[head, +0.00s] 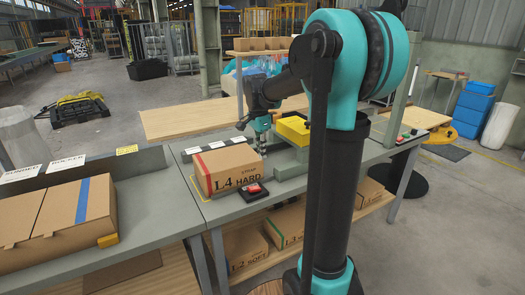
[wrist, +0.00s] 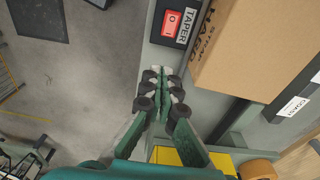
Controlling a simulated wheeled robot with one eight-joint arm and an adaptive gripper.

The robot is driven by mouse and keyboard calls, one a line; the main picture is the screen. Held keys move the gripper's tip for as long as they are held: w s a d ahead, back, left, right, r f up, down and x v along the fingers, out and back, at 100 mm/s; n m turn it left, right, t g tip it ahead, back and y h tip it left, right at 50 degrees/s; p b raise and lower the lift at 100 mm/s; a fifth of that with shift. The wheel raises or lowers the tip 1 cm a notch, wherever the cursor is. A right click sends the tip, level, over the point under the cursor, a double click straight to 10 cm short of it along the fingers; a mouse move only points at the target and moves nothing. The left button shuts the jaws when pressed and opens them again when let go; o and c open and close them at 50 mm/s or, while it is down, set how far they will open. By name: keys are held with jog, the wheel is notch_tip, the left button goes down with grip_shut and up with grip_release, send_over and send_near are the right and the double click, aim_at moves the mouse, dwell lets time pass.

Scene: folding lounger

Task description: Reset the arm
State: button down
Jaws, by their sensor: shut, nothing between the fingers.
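My gripper (head: 262,145) hangs over the grey workbench (head: 195,200), just behind the cardboard box (head: 228,172) marked "L4 STRAP HARD" in the head view. In the wrist view my gripper (wrist: 161,72) is shut and empty, with its fingers together. The box (wrist: 250,50) lies to the upper right of the fingertips there, apart from them. My arm reaches out across the bench, and its upper links hide part of the bench's right side in the head view.
A black switch box with a red switch (head: 253,189), labelled "TAPER" in the wrist view (wrist: 172,24), sits by the box. More boxes (head: 245,245) lie on the lower shelf.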

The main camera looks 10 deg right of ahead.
jog(key=shift+d+r, duration=0.15)
jog(key=shift+r, duration=0.35)
jog(key=s+f+n+t, duration=0.2)
jog(key=s+f+n, duration=0.5)
jog(key=s+f, duration=0.2)
jog(key=s+d+f+n+t+y, duration=0.1)
jog(key=s+f+n, duration=0.6)
jog(key=s, duration=0.7)
jog(key=shift+s+d+f+t, duration=0.15)
jog(key=shift+s+f+t, duration=0.25)
jog(key=shift+f, duration=0.45)
